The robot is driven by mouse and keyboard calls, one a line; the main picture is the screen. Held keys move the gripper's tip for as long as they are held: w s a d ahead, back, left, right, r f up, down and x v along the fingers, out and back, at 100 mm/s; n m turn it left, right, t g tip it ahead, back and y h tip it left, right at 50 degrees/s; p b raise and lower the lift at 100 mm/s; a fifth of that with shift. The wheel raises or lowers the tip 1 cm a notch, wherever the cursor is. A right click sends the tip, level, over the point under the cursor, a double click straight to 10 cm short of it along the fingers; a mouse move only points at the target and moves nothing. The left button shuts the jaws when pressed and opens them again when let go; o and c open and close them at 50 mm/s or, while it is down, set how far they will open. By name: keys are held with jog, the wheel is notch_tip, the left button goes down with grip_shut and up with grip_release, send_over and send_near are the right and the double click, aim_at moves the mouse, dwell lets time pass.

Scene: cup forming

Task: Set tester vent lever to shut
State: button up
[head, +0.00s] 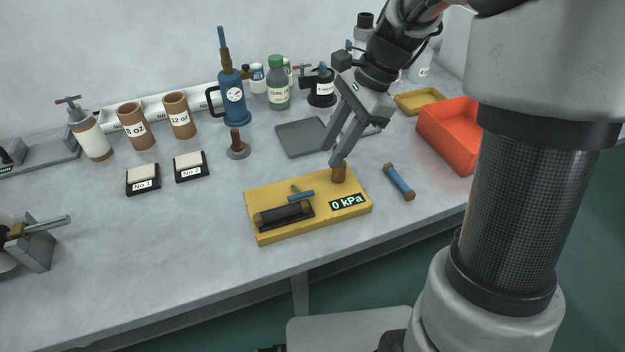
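The tester is a yellow block (262,237) near the front edge of the bench, with a display (347,203) reading "0 kPa". A small lever with a blue handle (302,195) sits on its top, lying roughly across the block. A black cylinder with brown ends (283,215) lies in a dark cradle at the front left. A brown upright post (339,174) stands at the back right. My gripper (333,157) points down at this post, its fingers apart and nothing visible between them. One fingertip overlaps the post top in view; I cannot tell whether they touch.
A blue cylinder with brown ends (399,181) lies right of the tester. An orange-red bin (447,148) stands farther right, a grey tray (300,139) behind. Two labelled pads (143,178) and a brown peg on a round base (237,150) stand left.

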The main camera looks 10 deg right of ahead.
aim_at(308, 192)
jog(key=b+x, duration=0.1)
jog(key=x, duration=1)
jog(key=shift+f+b, duration=0.15)
jog(key=shift+b, duration=0.2)
grip_shut()
